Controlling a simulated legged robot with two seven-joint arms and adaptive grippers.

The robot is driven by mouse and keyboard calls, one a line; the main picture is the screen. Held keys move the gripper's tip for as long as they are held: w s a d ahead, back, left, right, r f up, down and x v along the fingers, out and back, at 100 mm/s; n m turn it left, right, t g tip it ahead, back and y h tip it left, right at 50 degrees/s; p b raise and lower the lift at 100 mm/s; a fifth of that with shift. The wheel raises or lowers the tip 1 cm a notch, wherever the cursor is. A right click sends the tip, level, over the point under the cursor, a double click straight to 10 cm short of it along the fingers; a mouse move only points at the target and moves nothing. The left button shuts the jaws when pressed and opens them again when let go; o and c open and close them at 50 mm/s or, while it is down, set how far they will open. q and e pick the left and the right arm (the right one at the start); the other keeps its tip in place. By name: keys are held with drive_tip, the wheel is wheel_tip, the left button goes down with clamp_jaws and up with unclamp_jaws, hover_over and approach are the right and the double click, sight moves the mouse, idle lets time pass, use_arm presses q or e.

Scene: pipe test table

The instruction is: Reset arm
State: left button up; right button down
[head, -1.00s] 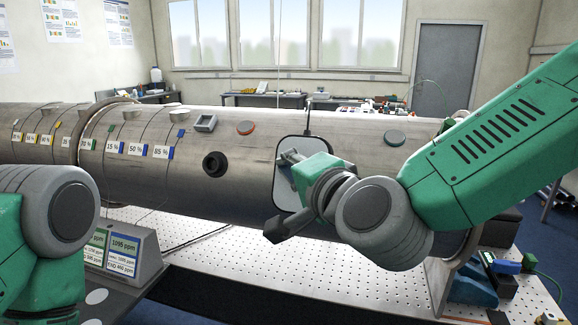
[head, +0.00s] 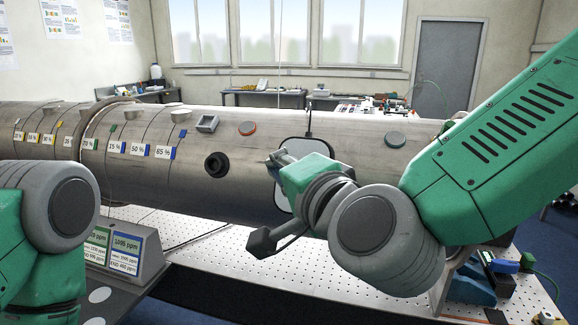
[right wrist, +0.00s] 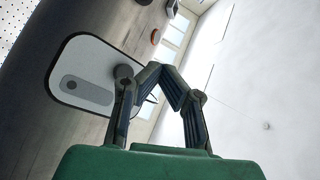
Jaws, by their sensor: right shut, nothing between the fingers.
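My right gripper (head: 277,158) is in front of a large metal pipe (head: 340,135), overlapping a white panel with a black rim (head: 291,145) on the pipe's side. In the right wrist view the gripper's fingers (right wrist: 163,72) are bent together, shut and empty. The white panel, with a grey handle-like part, shows there to the left of the fingers (right wrist: 82,85). I cannot tell how close the fingertips are to the pipe. Of my left arm only green and grey links show at the left edge; its gripper is out of view.
The pipe rests over a perforated white table (head: 215,240). A black round port (head: 216,165), an orange-rimmed cap (head: 247,128) and percentage labels are on the pipe. A display box (head: 135,250) stands at the lower left. Blue parts (head: 475,285) lie at the right.

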idle(0.5)
drive_tip(key=s+d+f+n+g+h+b, duration=0.1)
drive_tip(key=s+d+f+n+g+b, duration=0.15)
drive_tip(key=f, duration=1.05)
drive_tip(key=s+d+f+n+g+h+b, duration=0.15)
drive_tip(key=d+f, duration=0.25)
drive_tip(key=f, duration=0.8)
drive_tip(key=s+d+f+n+g+h+b, duration=0.1)
drive_tip(key=s+d+f+g+b, duration=0.15)
drive_tip(key=f, duration=1.05)
drive_tip(key=s+d+f+n+g+h+b, duration=0.2)
drive_tip(key=s+d+f+g+b, duration=0.1)
drive_tip(key=s+d+f, duration=0.6)
drive_tip(key=s+d+f+n+g+h+b, duration=0.2)
drive_tip(key=s+d+f, duration=0.8)
drive_tip(key=f, duration=0.5)
drive_tip(key=s+n+g+b, duration=0.1)
drive_tip(key=s+g+b, duration=0.1)
drive_tip(key=g, duration=0.1)
drive_tip(key=shift+s+f+g+b, duration=0.3)
drive_tip(key=shift+s+f+g, duration=0.05)
drive_tip(key=shift+f, duration=0.05)
drive_tip(key=shift+d, duration=0.1)
